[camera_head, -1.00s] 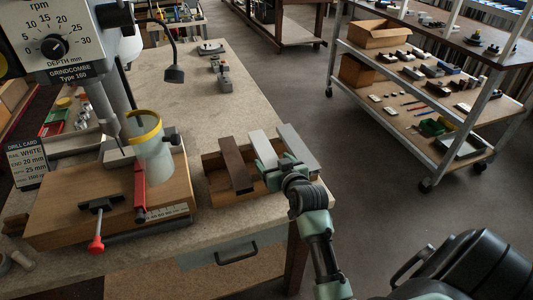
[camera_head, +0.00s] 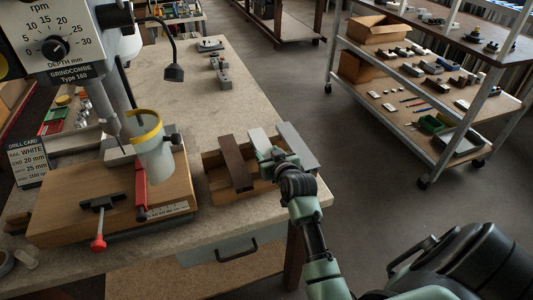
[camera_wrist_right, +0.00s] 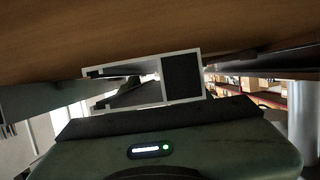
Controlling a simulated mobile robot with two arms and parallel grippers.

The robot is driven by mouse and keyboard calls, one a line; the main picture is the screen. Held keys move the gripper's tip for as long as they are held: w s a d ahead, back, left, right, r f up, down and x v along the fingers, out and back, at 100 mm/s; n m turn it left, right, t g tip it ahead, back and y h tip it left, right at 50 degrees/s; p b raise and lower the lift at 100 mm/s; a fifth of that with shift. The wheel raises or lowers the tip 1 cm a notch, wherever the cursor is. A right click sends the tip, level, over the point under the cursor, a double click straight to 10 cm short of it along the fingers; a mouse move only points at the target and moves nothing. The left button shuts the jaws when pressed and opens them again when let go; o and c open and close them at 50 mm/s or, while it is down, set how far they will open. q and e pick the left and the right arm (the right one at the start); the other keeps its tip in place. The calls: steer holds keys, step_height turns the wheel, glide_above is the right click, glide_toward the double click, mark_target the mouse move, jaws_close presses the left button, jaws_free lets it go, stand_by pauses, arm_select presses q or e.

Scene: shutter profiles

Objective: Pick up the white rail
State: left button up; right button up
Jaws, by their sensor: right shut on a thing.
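The white rail (camera_head: 259,139) shows in the head view between a brown rail (camera_head: 236,163) and a grey rail (camera_head: 297,146), above a wooden tray (camera_head: 245,193). My right gripper (camera_head: 271,158) is shut on its near end; the jaws hide part of that end. In the right wrist view the white-edged hollow end of the rail (camera_wrist_right: 183,79) stands just beyond my gripper's body. Whether the rail is clear of the tray is hard to tell. My left gripper is not in view.
A drill press with a wooden base (camera_head: 110,205), red clamp (camera_head: 141,190) and clear guard (camera_head: 152,150) stands left of the tray. Small metal parts (camera_head: 220,72) lie farther back. The bench (camera_head: 215,120) has bare room behind the rails. A shelf trolley (camera_head: 400,105) stands apart on the right.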

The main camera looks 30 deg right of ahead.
step_height(320, 180, up, 20)
steer(key=b, duration=0.1)
steer(key=s+a+r+n+y, duration=0.1)
steer(key=s+a+r+y, duration=0.1)
steer(key=s+a, duration=0.5)
steer(key=s+a+r+n+y, duration=0.1)
steer(key=s+a+n, duration=0.15)
steer(key=a, duration=0.95)
steer(key=m+h, duration=0.3)
steer(key=m, duration=0.1)
glide_above(268, 153)
step_height(268, 153, down, 3)
steer(key=shift+a+n, duration=0.1)
steer(key=shift+n, duration=0.15)
steer(key=shift+f, duration=0.1)
